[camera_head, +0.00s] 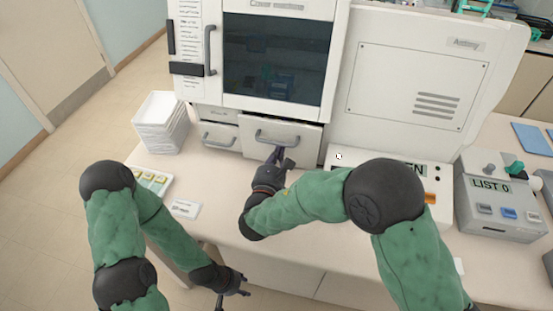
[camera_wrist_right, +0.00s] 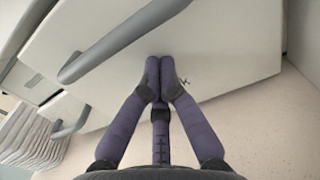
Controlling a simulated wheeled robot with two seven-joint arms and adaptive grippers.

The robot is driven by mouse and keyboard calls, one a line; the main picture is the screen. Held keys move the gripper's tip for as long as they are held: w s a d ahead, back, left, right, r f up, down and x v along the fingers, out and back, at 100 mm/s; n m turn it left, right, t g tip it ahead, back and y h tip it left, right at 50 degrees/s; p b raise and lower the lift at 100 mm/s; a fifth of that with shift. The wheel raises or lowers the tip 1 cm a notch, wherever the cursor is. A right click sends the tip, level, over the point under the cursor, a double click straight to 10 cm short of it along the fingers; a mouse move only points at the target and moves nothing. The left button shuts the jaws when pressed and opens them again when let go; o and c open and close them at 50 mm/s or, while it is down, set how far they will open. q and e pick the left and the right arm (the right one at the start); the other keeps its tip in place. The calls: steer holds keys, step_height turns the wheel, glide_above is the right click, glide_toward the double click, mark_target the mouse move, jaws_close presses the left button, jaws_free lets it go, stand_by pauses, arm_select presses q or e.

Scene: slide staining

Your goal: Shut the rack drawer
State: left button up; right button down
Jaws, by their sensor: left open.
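The larger drawer front (camera_head: 300,137), white with a grey bar handle (camera_head: 277,137), is under the machine's dark window and seems to stand a little forward of the smaller drawer beside it. I take it for the rack drawer; no label on it is readable. My right gripper (camera_head: 277,155) is at this front, just below the handle. In the right wrist view its fingers (camera_wrist_right: 160,62) are together with nothing between them, tips at or very near the panel (camera_wrist_right: 215,55); contact is hard to tell. My left gripper (camera_head: 240,284) is open and empty, low near the table's front edge.
A smaller drawer (camera_head: 219,135) is to the left. A stack of white trays (camera_head: 160,122) stands left of the machine, with a slide holder (camera_head: 152,181) and a label card (camera_head: 186,208) in front. A grey device reading "LIST 0" (camera_head: 497,200) stands at the right.

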steer(key=shift+x, duration=0.9)
arm_select(q)
steer(key=shift+f, duration=0.2)
arm_select(e)
steer(key=shift+w+r, duration=0.1)
steer(key=shift+r, duration=0.15)
